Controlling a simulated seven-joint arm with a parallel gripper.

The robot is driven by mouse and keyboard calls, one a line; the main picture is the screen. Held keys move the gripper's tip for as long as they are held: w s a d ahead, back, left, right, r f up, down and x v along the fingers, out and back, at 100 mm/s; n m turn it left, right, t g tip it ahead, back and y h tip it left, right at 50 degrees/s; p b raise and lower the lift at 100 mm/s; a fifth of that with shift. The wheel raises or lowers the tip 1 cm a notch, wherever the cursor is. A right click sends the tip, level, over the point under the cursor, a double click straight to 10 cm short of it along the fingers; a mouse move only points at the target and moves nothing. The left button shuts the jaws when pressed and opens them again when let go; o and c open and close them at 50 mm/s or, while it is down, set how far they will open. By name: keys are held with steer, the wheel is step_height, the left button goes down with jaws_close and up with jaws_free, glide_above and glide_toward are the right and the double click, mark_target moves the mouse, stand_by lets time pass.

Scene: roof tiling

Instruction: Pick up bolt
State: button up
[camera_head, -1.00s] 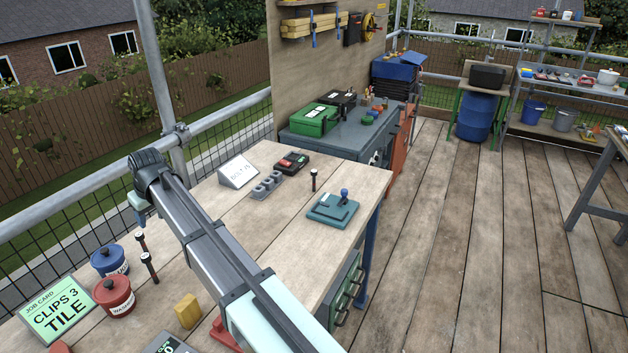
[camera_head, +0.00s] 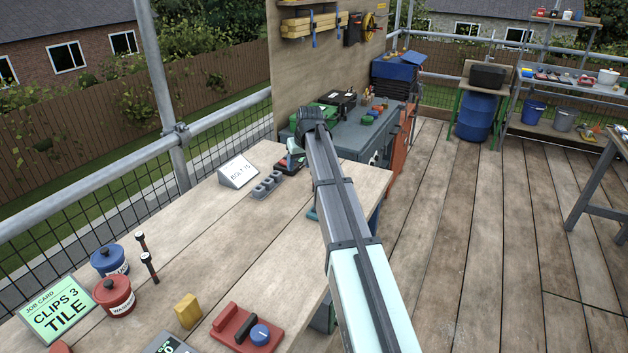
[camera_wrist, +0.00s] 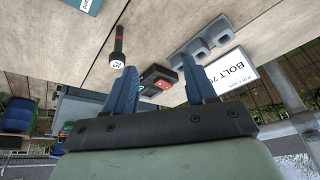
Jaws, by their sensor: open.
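A dark bolt (camera_wrist: 118,42) with a white "75" mark on its end shows in the wrist view, just beyond the left fingertip and apart from the gap between the fingers. In the head view my arm hides this bolt. My gripper (camera_wrist: 160,80) is open and empty, with two blue fingers; it also shows partly in the head view (camera_head: 294,148), over the far part of the wooden bench. Two other dark bolts (camera_head: 149,267) (camera_head: 140,242) stand at the left of the bench in the head view.
A "BOLT 75" sign (camera_head: 239,171), a grey holder with several holes (camera_head: 267,185) and a black-and-red device (camera_wrist: 160,82) are near my gripper. Blue (camera_head: 110,260) and red (camera_head: 115,296) pots stand at left. The bench's middle is clear.

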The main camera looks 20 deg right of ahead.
steer(key=d+r, duration=0.1)
steer(key=d, duration=1.1)
steer(key=w+a+f+n, duration=0.1)
steer(key=a+f+n, duration=0.1)
steer(key=f, duration=0.2)
steer(key=w+a+f+n+g+y, duration=0.1)
steer(key=w+a+f+n, duration=0.1)
steer(key=f+n, duration=0.1)
steer(key=w+a+f+n+y, duration=0.1)
steer(key=w+a+f+n, duration=0.1)
steer(key=f, duration=0.3)
steer(key=shift+f, duration=0.15)
steer(key=shift+c, duration=0.5)
jaws_close()
